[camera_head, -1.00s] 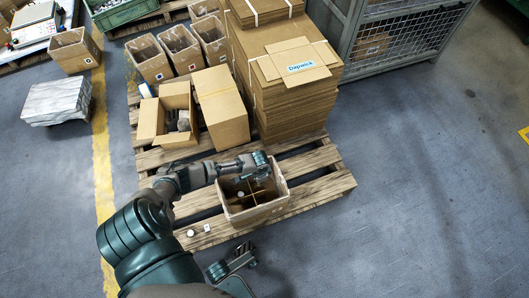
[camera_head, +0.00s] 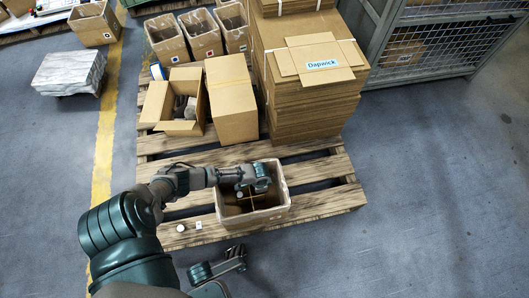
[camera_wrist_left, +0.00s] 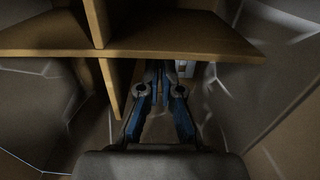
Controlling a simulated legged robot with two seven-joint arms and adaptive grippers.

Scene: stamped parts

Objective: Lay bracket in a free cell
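An open carton with thin cardboard dividers (camera_head: 222,203) stands at the pallet's front edge. My left gripper (camera_head: 256,186) reaches over and into it, its fingers hidden in the head view. In the left wrist view the left fingers (camera_wrist_left: 160,78) are down among the dividers (camera_wrist_left: 150,40), tips close together; I cannot tell if they hold anything. A small grey piece with a pale face (camera_wrist_left: 184,68) lies just beyond the fingertips; I cannot tell whether it is a bracket. My right gripper (camera_head: 240,257) hangs in front of the pallet, fingers apart, apparently empty.
Behind the carton, an open box with grey parts (camera_head: 181,110), a closed box (camera_head: 232,100) and a tall stack of flat cardboard (camera_head: 318,90) stand on the pallet (camera_head: 330,200). Small white pieces lie left of the carton. The floor to the right is clear.

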